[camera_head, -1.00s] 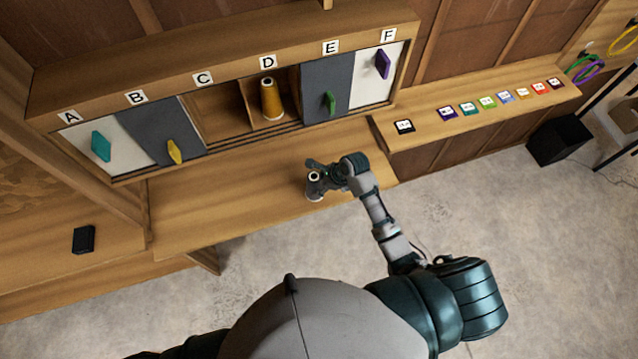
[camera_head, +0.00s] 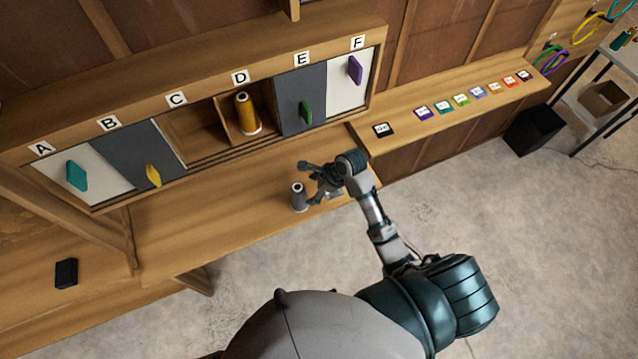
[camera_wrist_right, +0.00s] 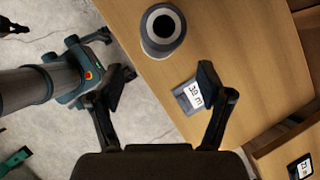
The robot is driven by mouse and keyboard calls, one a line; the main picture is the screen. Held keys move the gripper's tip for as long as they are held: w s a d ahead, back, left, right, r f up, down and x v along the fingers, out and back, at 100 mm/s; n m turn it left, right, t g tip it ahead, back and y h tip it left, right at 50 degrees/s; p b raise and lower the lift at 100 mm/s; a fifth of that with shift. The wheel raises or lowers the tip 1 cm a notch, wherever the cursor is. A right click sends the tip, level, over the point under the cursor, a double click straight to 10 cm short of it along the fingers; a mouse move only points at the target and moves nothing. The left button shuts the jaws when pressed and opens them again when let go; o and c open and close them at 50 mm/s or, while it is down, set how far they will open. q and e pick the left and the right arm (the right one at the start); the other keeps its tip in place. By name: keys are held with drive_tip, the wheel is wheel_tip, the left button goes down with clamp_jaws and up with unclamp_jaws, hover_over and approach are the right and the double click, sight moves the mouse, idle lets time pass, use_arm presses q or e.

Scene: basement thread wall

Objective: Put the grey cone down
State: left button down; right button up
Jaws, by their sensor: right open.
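The grey cone (camera_head: 298,197) stands upright on the wooden bench top, near its front edge. It also shows in the right wrist view (camera_wrist_right: 163,30), seen from above with its dark hole, beyond the fingertips. My right gripper (camera_head: 310,183) is open and empty, just right of the cone and apart from it. In the right wrist view its two fingers (camera_wrist_right: 162,82) are spread with nothing between them. A card (camera_wrist_right: 190,95) reading what looks like "30 m" lies on the bench beside one finger. My left gripper is not in view.
Behind the bench (camera_head: 190,213) is a cabinet with openings lettered A to F. A yellow cone (camera_head: 247,114) stands in open D; C looks empty. Several coloured cards lie on the right shelf (camera_head: 405,118). A black box (camera_head: 66,273) lies at left. The bench left of the cone is clear.

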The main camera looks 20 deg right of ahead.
drive_tip(key=v, duration=0.5)
drive_tip(key=shift+f, duration=0.1)
idle(0.3)
drive_tip(key=s+d+f+n+h, duration=0.15)
drive_tip(key=s+f+n, duration=0.25)
drive_tip(key=s+n, duration=0.7)
drive_tip(key=s+f+n+h, duration=0.3)
drive_tip(key=s+f+n, duration=0.2)
drive_tip(key=s+n, duration=0.65)
wheel_tip(320, 180, down, 30)
drive_tip(key=n+g+b, duration=0.1)
drive_tip(key=n+b, duration=0.2)
drive_tip(key=b, duration=0.2)
drive_tip(key=s+d+f+b, duration=0.1)
drive_tip(key=s+f+b, duration=0.1)
drive_tip(key=s+f, duration=0.7)
drive_tip(key=s+d+f+g+b, duration=0.1)
drive_tip(key=s+d+f+b, duration=0.1)
drive_tip(key=s+f, duration=0.7)
wheel_tip(320, 180, down, 3)
drive_tip(key=shift+f, duration=0.1)
